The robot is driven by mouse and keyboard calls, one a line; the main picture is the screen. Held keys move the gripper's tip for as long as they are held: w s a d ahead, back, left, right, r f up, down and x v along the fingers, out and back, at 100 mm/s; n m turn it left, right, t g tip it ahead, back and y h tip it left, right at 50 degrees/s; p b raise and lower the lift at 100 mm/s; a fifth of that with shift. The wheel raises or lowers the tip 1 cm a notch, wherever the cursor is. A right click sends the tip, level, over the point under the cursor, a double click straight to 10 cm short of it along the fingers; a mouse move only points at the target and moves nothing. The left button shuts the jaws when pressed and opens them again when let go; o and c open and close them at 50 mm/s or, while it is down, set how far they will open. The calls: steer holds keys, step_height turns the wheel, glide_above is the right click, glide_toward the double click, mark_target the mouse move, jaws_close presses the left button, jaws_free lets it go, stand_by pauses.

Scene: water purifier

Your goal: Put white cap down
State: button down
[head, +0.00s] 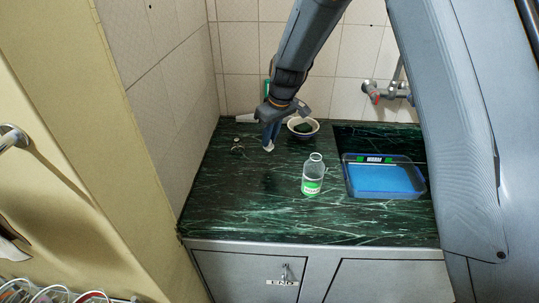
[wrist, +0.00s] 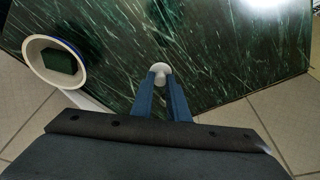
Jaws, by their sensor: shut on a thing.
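My gripper (wrist: 161,80) is shut on the white cap (wrist: 161,69), which shows between the blue fingertips in the wrist view. In the head view my gripper (head: 269,144) is over the back left part of the dark green marble counter (head: 240,205), with the white cap (head: 268,148) at its tips. I cannot tell whether the cap touches the counter. A clear bottle with a green label (head: 313,178) stands upright and apart from the gripper, to the front right; its top shows no white cap.
A bowl (head: 294,126) holding a dark green block (head: 303,128) sits close right of my gripper. A blue tray (head: 384,180) lies at the right, below the wall tap (head: 376,93). A small dark object (head: 237,145) is at the left. The front left counter is clear.

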mark_target(270, 147)
steer(key=shift+f+p, duration=0.75)
steer(key=shift+f, duration=2.05)
steer(key=shift+f, duration=0.2)
steer(key=c, duration=1.7)
jaws_free()
steer(key=shift+r, duration=0.2)
steer(key=shift+r, duration=0.25)
steer(key=b+v, duration=0.3)
steer(key=v, duration=0.8)
steer(key=shift+s+d+r+b, duration=0.1)
steer(key=shift+d+r+b, duration=0.05)
steer(key=shift+r+b, duration=0.15)
